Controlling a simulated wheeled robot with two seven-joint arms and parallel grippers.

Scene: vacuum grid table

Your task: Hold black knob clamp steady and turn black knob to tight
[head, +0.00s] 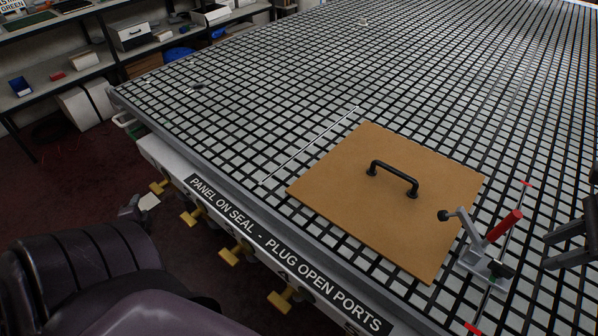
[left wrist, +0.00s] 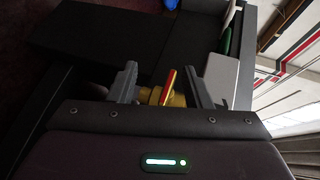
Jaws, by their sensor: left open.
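The clamp (head: 478,255) is a grey metal toggle clamp with a red handle (head: 504,226), standing on the grid table by the right corner of a brown panel (head: 345,185). Its arm carries a round black knob (head: 443,215) at the panel's edge. My right gripper (head: 548,251) is to the right of the clamp, apart from it, its fingers spread and nothing seen between them. My left gripper (head: 146,203) is at the far left, beside the table's front side, away from the clamp. In the left wrist view its open fingers (left wrist: 163,88) flank a yellow fitting with a red lever (left wrist: 168,86); contact cannot be told.
The panel has a black handle (head: 394,175). Several yellow valves (head: 236,254) stick out below the table's labelled edge. A thin white rod (head: 310,145) lies behind the panel. Shelves with boxes (head: 129,34) stand at the back left. The rest of the grid table is mostly clear.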

